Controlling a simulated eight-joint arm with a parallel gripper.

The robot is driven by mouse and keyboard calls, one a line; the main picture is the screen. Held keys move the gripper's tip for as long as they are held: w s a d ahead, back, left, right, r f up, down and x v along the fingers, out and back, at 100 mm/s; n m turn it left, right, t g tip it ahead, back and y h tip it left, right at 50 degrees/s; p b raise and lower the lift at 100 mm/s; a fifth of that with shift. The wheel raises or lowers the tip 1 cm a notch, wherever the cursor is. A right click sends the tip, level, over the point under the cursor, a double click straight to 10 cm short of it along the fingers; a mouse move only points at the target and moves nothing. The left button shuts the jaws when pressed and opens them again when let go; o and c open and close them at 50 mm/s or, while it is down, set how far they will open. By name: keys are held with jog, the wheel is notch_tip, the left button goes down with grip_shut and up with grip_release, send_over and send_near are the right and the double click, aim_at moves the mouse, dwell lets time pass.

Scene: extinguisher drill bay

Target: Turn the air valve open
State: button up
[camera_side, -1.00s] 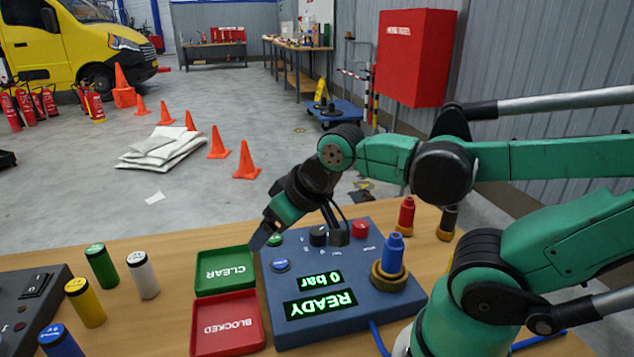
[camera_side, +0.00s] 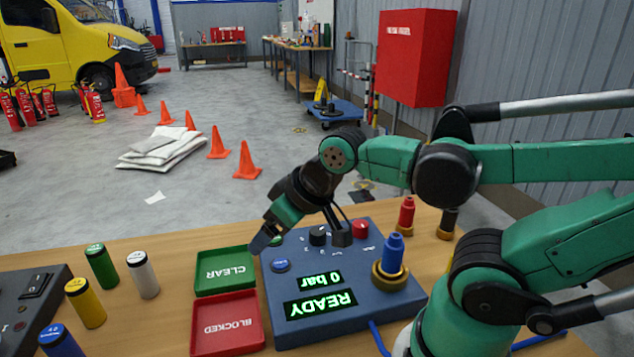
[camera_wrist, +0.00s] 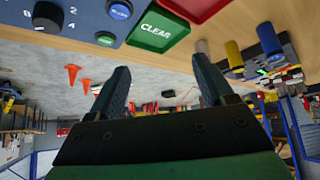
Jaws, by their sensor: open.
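The blue control panel (camera_side: 330,265) stands on the wooden table. The likely air valve, a black knob (camera_side: 318,236), sits near its far edge, beside a red button (camera_side: 360,229). The knob also shows at the upper left of the wrist view (camera_wrist: 47,14), with numbers around it. The displays read READY (camera_side: 320,304) and 0 bar (camera_side: 321,280). My gripper (camera_side: 262,240) is above the panel's far left corner, left of the knob and apart from it. In the wrist view my gripper (camera_wrist: 162,78) has its fingers apart, with nothing between them.
A green CLEAR tray (camera_side: 225,287) and red BLOCKED tray (camera_side: 228,347) lie left of the panel. Several coloured cylinders, including a white one (camera_side: 143,275), stand farther left. A blue fitting (camera_side: 393,255) rises from the panel's right; a red fitting (camera_side: 406,215) stands behind it.

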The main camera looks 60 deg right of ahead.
jog(key=shift+d, duration=0.1)
jog(key=n+g, duration=0.2)
jog(key=g, duration=0.5)
send_over(360, 223)
jog(key=f, duration=0.3)
jog(key=shift+w+a+f+h, duration=0.1)
jog(key=shift+w+a+h, duration=0.05)
jog(key=shift+a+h, duration=0.15)
jog(key=shift+d+f, duration=0.15)
jog(key=shift+d, duration=0.05)
jog(key=shift+f, duration=2.7)
grip_shut()
